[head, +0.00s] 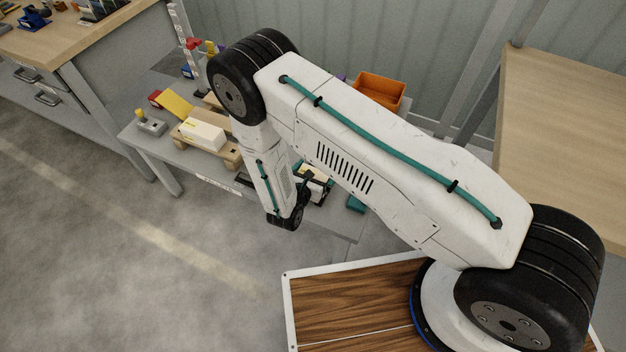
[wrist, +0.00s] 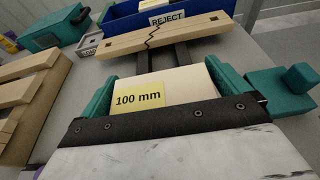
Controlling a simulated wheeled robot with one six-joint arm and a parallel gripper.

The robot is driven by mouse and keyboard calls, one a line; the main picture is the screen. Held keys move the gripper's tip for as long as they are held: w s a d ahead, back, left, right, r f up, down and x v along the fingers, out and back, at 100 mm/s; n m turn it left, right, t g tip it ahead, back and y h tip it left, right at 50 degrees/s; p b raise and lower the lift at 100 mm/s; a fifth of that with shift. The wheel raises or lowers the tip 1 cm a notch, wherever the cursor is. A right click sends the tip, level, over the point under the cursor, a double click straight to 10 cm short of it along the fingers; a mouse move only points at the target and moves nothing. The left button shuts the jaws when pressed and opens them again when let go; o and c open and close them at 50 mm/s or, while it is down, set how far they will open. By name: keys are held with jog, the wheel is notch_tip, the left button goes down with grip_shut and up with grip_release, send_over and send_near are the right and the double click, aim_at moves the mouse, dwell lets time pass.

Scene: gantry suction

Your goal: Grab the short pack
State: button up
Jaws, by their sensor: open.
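A cream pack (wrist: 185,88) with a yellow label reading "100 mm" lies in the middle of the wrist view. My gripper (wrist: 163,78) is open, with one teal finger to the left of the pack and one to the right. The black crossbar of the gripper covers the pack's near side. I cannot tell whether either finger touches it. In the head view the pack (head: 317,170) is partly hidden by my arm, low over the grey bench. A larger white pack (head: 203,135) rests on a wooden pallet at the left.
A cracked wooden plank (wrist: 163,36) lies beyond the pack, before a blue REJECT bin (wrist: 126,20). A teal piece with a knob (wrist: 285,84) stands close on the right. A slatted pallet (wrist: 28,92) is on the left. An orange bin (head: 380,90) stands at the back.

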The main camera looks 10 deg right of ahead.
jog(key=c, duration=0.9)
jog(key=shift+o, duration=0.2)
jog(key=shift+r, duration=0.1)
